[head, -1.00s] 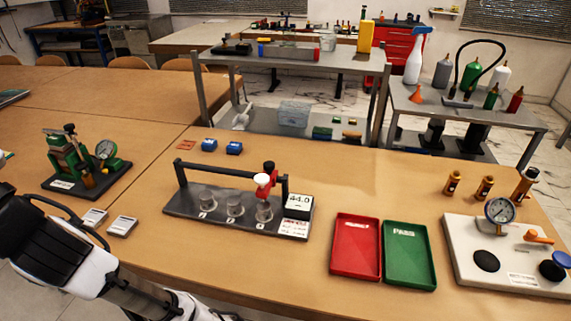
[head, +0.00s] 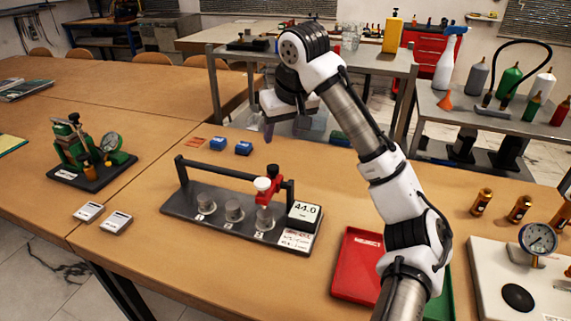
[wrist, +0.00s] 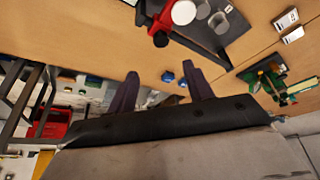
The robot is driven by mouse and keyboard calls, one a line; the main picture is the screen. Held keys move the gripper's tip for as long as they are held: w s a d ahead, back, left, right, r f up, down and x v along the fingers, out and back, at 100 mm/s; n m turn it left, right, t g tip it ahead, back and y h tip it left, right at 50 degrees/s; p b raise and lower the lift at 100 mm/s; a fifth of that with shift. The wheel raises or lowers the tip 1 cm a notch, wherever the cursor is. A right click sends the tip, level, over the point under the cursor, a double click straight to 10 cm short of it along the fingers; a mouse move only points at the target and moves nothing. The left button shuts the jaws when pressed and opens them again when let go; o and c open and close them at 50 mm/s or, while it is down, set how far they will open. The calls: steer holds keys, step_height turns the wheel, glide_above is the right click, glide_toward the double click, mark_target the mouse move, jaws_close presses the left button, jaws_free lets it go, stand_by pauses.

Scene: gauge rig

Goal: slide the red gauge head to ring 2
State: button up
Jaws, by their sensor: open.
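The gauge rig (head: 222,225) is a dark base with a rail above it and three round metal posts on numbered rings.
A display (head: 304,213) reading 44.0 stands at the rig's right end. Two blue blocks (head: 243,148) lie behind the rig. A red tray (head: 352,265) is to the right, and my arm partly covers a green tray (head: 440,302). A green device (head: 90,155) stands at left.

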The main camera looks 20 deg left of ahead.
mark_target(273, 167)
steer(key=x, duration=1.3)
steer(key=shift+w+a+f, duration=0.1)
steer(key=shift+a+f, duration=0.1)
steer(key=shift+a, duration=0.05)
jaws_close()
